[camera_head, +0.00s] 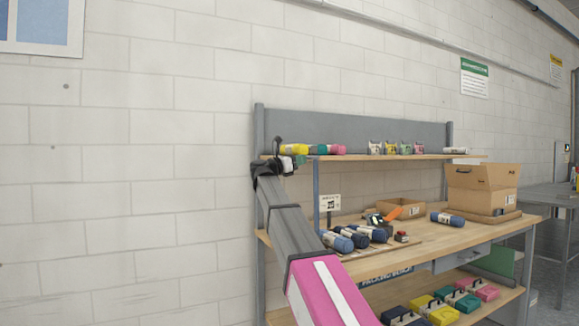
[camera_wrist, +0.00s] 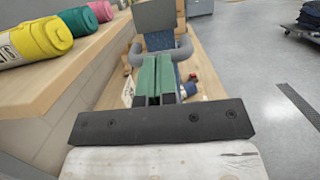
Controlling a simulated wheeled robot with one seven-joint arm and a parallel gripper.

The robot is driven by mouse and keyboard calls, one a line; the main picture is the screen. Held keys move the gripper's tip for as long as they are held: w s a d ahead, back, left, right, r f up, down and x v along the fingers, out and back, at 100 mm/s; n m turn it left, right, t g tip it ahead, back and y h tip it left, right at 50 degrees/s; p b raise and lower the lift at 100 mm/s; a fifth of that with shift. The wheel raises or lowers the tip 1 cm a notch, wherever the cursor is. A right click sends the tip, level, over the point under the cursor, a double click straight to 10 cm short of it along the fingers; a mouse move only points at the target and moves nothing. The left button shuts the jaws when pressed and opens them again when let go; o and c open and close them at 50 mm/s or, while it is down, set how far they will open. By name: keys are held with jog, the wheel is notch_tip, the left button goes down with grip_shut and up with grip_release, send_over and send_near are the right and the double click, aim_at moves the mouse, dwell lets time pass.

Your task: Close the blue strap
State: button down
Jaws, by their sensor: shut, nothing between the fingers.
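My gripper (camera_head: 291,161) is at the left end of the bench's upper shelf, in front of the yellow roll (camera_head: 294,149). In the wrist view my gripper (camera_wrist: 154,60) points over the bench, its green-grey fingers together and empty. Several dark blue rolls (camera_head: 337,241) with pale labels lie on the bench top below and to the right of it. One more blue roll (camera_head: 447,218) lies farther right. A blue strap cannot be made out clearly on any of them. A blue patch behind my fingers in the wrist view is partly hidden.
The upper shelf (camera_head: 355,157) carries colored rolls and small packs. A cardboard box (camera_head: 481,190), an open tray (camera_head: 401,208) and a small sign (camera_head: 330,203) stand on the bench top (camera_head: 470,233). Folded colored items lie on the lower shelf. Open floor (camera_wrist: 245,70) lies right in the wrist view.

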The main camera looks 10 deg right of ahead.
jog(key=w+d+f+g+y, duration=0.1)
jog(key=w+d+y, duration=0.3)
jog(key=d, duration=0.7)
jog(key=w+d+f+g+y, duration=0.15)
jog(key=w+d+y, duration=0.25)
jog(key=d, duration=0.7)
jog(key=w+d+f, duration=0.2)
jog(key=d+f, duration=0.5)
jog(key=f, duration=0.4)
jog(key=w+d+f, duration=0.3)
jog(key=d+f, duration=0.5)
jog(key=f, duration=0.4)
jog(key=shift+d, duration=0.2)
jog(key=shift+f+g, duration=0.2)
jog(key=shift+g, duration=0.05)
notch_tip(320, 180, up, 15)
jog(key=a, duration=0.2)
jog(key=shift+s+a+r+h, duration=0.15)
jog(key=shift+s+a+h, duration=0.1)
jog(key=shift+a+h, duration=0.05)
